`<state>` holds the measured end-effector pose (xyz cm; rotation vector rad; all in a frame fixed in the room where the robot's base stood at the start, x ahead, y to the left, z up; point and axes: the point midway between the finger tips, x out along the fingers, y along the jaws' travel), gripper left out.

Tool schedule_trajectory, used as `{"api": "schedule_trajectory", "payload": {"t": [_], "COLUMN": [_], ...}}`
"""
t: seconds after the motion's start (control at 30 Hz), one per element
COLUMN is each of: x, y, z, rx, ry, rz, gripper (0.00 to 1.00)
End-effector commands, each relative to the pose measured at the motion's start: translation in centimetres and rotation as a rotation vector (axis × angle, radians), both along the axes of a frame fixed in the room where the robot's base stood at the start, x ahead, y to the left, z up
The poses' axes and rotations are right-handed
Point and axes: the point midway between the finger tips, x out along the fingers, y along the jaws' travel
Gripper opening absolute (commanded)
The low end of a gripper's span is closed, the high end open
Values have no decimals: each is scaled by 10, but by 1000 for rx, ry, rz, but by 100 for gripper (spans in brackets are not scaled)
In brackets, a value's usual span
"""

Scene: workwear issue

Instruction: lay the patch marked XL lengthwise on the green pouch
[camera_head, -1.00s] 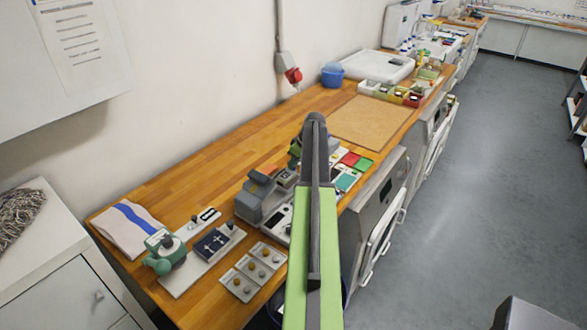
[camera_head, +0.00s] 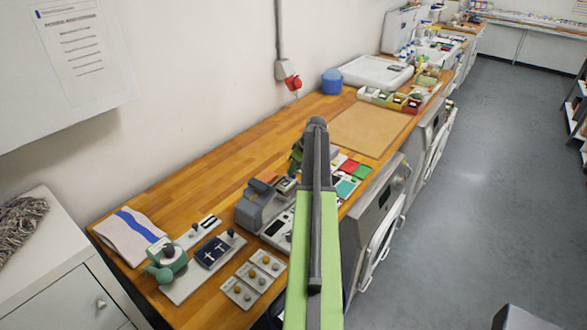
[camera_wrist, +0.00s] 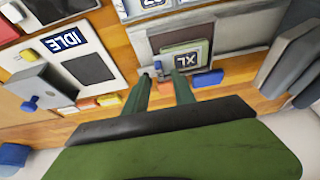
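The patch marked XL (camera_wrist: 193,58) is a small dark square with pale letters and a light green edge. In the wrist view it lies in a grey-framed compartment, with its letters upside down. My gripper (camera_wrist: 164,75) has two green fingers with a gap between them, just left of and below the patch in that view. I see nothing held between them. In the head view my arm hides the gripper and the patch. I cannot make out the green pouch for certain in either view.
A grey device (camera_head: 262,203), a panel with knobs (camera_head: 252,279) and a blue-striped cloth (camera_head: 130,234) crowd the near bench. Red, green and teal squares (camera_head: 347,188) lie right of my arm. A tan board (camera_head: 368,129) beyond is bare. An IDLE label (camera_wrist: 67,44) shows at left.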

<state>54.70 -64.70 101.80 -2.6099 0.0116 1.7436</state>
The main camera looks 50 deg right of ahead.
Motion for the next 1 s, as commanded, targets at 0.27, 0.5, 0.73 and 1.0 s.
{"api": "schedule_trajectory", "payload": {"t": [0.27, 0.5, 0.73, 1.0], "x": [-25, -37, -38, -38], "y": [1, 1, 1, 1], "z": [71, 95, 92, 92], "rx": [-1, 0, 0, 0], "ry": [0, 0, 0, 0], "rz": [-1, 1, 1, 1], "gripper": [31, 31, 31, 31]}}
